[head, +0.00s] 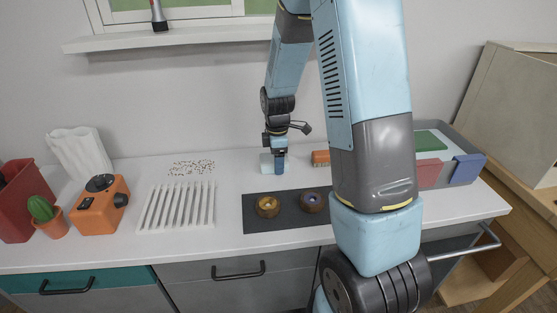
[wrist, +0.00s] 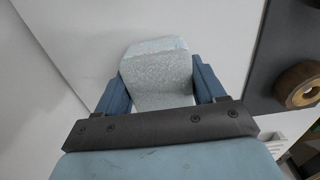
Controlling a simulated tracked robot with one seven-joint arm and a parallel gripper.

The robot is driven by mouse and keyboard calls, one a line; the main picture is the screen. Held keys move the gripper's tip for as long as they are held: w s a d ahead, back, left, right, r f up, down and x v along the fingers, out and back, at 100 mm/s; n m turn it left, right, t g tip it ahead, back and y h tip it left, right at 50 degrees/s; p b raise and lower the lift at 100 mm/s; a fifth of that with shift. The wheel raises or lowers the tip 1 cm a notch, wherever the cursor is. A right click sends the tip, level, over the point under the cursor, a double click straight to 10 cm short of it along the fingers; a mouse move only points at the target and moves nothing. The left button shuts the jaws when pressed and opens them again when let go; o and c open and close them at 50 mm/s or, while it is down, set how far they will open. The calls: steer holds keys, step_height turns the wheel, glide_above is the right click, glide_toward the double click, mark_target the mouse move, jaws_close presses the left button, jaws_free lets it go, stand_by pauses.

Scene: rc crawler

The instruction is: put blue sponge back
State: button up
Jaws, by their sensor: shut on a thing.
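A pale bluish, speckled block, which looks like the blue sponge (head: 266,163), is at my gripper (head: 279,163) over the back middle of the white counter. In the wrist view the sponge (wrist: 157,72) sits between the two dark blue fingers of my gripper (wrist: 160,85), which is shut on it. The gripper points down at the counter. I cannot tell whether the sponge touches the counter. The near finger hides part of it in the head view.
A dark mat (head: 255,222) with two round brown-rimmed pieces lies in front. A grey tray (head: 466,145) holds green, red and blue pieces.

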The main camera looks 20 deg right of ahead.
steer(key=o, duration=0.9)
steer(key=shift+o, duration=0.2)
step_height(320, 180, up, 7)
steer(key=shift+s+r, duration=0.15)
steer(key=shift+r, duration=0.5)
steer(key=s+r+m+t, duration=0.5)
steer(key=s+r+m, duration=1)
steer(key=s+r, duration=0.5)
steer(key=shift+s+a+m+t, duration=0.3)
steer(key=shift+s+a+m, duration=0.1)
steer(key=shift+s, duration=1.85)
